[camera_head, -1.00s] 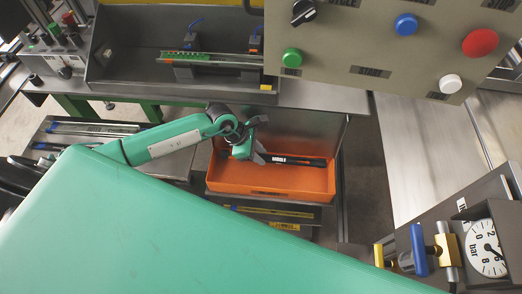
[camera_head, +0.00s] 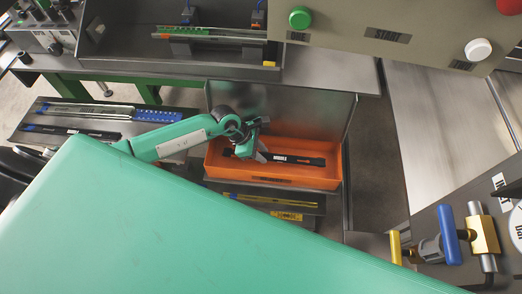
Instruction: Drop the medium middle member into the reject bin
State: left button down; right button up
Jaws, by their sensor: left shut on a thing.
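The medium middle member (camera_head: 305,160) is a long black bar with a white label. It lies lengthwise within the outline of the orange reject bin (camera_head: 290,181) in the head view. I cannot tell whether it touches the bin floor. My left gripper (camera_head: 258,154) reaches in from the left and is shut on the bar near its middle, hiding part of it. The bar's left end shows just left of the gripper. My right gripper is not in view.
A grey panel (camera_head: 285,103) stands behind the bin. Slide parts, including a blue perforated one (camera_head: 157,117), lie on a tray at left. A grey fixture tray (camera_head: 120,55) stands at the back. A button panel (camera_head: 415,22) overhangs the upper right.

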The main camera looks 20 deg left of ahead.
pick_arm(q)
jog(key=shift+f, duration=0.1)
jog(key=c, duration=1.1)
grip_release()
jog(key=shift+o, duration=0.2)
